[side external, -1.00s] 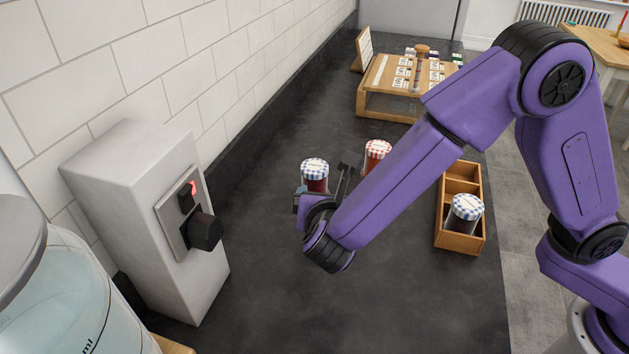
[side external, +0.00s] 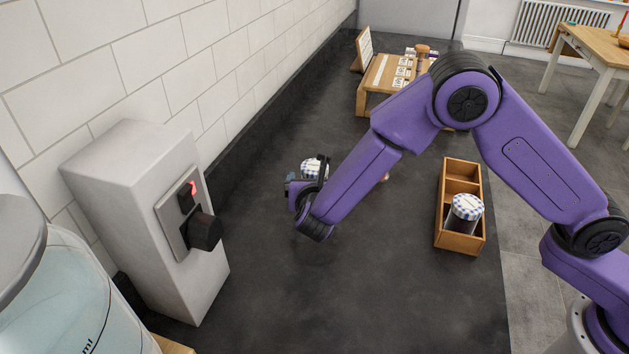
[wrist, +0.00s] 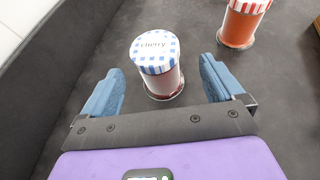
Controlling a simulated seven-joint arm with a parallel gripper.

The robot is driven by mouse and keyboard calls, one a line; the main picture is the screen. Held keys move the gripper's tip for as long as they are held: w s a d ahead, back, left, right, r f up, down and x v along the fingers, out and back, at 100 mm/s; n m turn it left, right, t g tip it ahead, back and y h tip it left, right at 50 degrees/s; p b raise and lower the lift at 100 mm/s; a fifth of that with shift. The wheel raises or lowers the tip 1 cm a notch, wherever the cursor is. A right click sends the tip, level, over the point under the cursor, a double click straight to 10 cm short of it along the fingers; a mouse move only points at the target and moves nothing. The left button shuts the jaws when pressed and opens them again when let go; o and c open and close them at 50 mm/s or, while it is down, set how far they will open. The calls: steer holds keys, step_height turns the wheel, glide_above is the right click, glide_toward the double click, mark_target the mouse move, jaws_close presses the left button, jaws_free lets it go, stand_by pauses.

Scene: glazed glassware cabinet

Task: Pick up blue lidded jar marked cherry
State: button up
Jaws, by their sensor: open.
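The cherry jar (wrist: 162,85) has a blue-and-white checked lid reading "cherry" and dark red contents. It stands upright on the dark counter, and in the side view its lid (side external: 313,167) shows behind my gripper. My gripper (wrist: 160,85) is open, with one blue finger to each side of the jar's lower front in the wrist view. The fingers do not appear to touch it. In the side view my gripper (side external: 300,184) is low over the counter at the jar, and most of the jar is hidden.
A red-checked jar (wrist: 238,24) with orange-red contents stands to the right in the wrist view. A wooden box (side external: 449,240) holds another blue-checked jar (side external: 466,212). A wooden rack (side external: 366,104) stands farther back. A grey dispenser (side external: 120,190) is at left. The front counter is clear.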

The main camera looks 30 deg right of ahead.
steer(key=shift+x, duration=2.75)
steer(key=shift+w+a+r, duration=0.1)
steer(key=shift+w+a, duration=0.05)
steer(key=shift+a, duration=0.05)
steer(key=c, duration=1.3)
